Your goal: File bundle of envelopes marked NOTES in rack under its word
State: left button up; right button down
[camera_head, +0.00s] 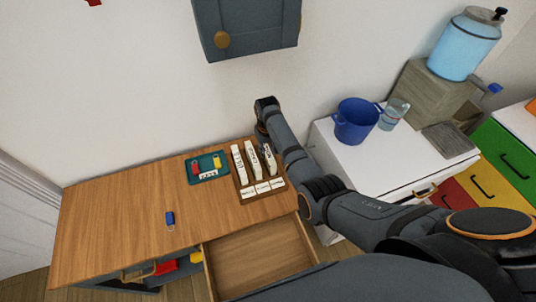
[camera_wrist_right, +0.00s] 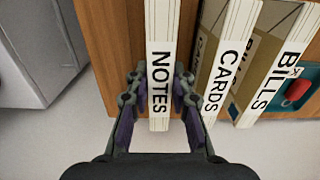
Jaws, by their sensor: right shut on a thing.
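The white bundle of envelopes marked NOTES (camera_wrist_right: 160,75) stands upright between the fingers of my right gripper (camera_wrist_right: 158,100), which is shut on it. In the head view this bundle (camera_head: 269,160) is rightmost, over the right part of the wooden rack (camera_head: 243,187); whether its bottom touches the rack is hidden. My right gripper (camera_head: 263,133) is behind it, partly hidden by my arm. The CARDS bundle (camera_wrist_right: 225,65) and the BILLS bundle (camera_wrist_right: 278,70) stand in the rack beside it. The rack's front has three small word labels, too small to read. My left gripper is out of view.
A teal tray (camera_head: 192,178) with red and yellow pieces sits left of the rack. A blue object (camera_head: 170,219) lies on the wooden desk (camera_head: 115,215). The desk drawer (camera_head: 258,262) is open.

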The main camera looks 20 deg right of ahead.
jog(key=shift+s+r, duration=0.15)
jog(key=shift+s+f, duration=0.1)
jog(key=shift+f, duration=0.1)
jog(key=c, duration=1.2)
grip_release()
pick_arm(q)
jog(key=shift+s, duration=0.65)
pick_arm(e)
jog(key=shift+o, duration=0.2)
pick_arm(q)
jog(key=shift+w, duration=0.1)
pick_arm(e)
jog(key=shift+r, duration=0.2)
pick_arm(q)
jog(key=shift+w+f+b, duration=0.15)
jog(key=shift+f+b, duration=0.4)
pick_arm(e)
notch_tip(320, 180, up, 12)
